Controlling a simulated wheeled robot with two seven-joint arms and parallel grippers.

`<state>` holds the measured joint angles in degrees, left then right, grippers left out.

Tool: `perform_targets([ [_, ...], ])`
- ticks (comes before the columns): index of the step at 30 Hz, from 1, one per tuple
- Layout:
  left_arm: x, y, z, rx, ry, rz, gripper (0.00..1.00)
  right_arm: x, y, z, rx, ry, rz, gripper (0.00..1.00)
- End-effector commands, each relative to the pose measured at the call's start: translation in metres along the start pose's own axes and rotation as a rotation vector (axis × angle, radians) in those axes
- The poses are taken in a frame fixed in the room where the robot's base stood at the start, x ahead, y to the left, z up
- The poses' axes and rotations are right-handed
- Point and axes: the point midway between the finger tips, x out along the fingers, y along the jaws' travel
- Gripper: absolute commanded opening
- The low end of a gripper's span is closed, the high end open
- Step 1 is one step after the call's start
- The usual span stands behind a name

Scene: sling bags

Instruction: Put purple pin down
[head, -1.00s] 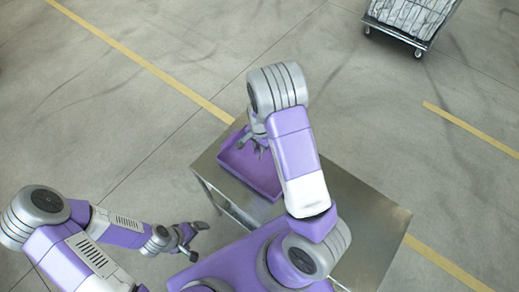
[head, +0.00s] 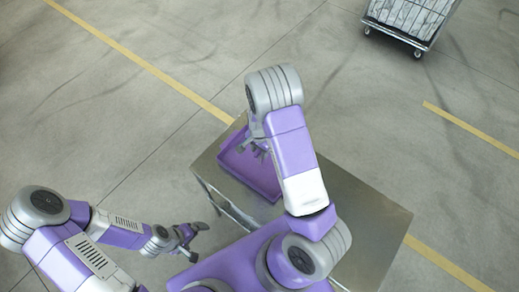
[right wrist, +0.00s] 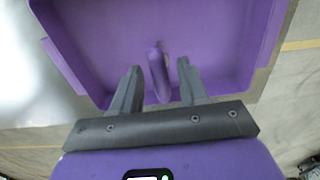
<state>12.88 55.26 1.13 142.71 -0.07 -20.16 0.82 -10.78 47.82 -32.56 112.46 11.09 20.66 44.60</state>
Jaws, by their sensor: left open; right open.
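The purple pin (right wrist: 158,75) stands out between the fingers of my right gripper in the right wrist view, over or in the purple tray (right wrist: 205,25). The fingers of my right gripper (right wrist: 158,88) are apart, one on each side of the pin, with a gap showing at both sides. In the head view my right gripper (head: 252,150) is over the purple tray (head: 262,182); the pin cannot be made out there. My left gripper (head: 196,240) is open and empty, left of the table.
The tray sits at the left end of a metal table (head: 365,215), whose right part is bare. A wheeled cart (head: 408,22) stands far off at the top right. The floor around is clear, with yellow lines.

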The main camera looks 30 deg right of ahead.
Motion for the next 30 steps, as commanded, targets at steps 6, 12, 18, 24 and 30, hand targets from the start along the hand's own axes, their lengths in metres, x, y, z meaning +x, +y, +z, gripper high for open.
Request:
perform_targets([
  [6,-0.005,0.002,0.000,0.000,0.000,0.000,1.00,-0.023,-0.001,0.000,-0.001,0.002,-0.003,0.43],
  [12,-0.010,0.004,0.001,0.000,0.000,0.000,1.00,-0.068,-0.002,0.000,-0.002,0.002,-0.006,0.43],
  [18,-0.015,0.005,0.001,0.000,0.000,0.000,1.00,-0.105,-0.001,0.000,-0.001,0.001,-0.004,0.43],
  [24,-0.016,0.006,0.001,0.000,0.000,0.000,1.00,-0.119,0.001,0.001,-0.008,-0.001,0.001,0.43],
  [30,-0.016,0.006,0.001,0.000,0.000,0.000,1.00,-0.053,0.023,0.034,-0.233,-0.041,0.013,0.43],
])
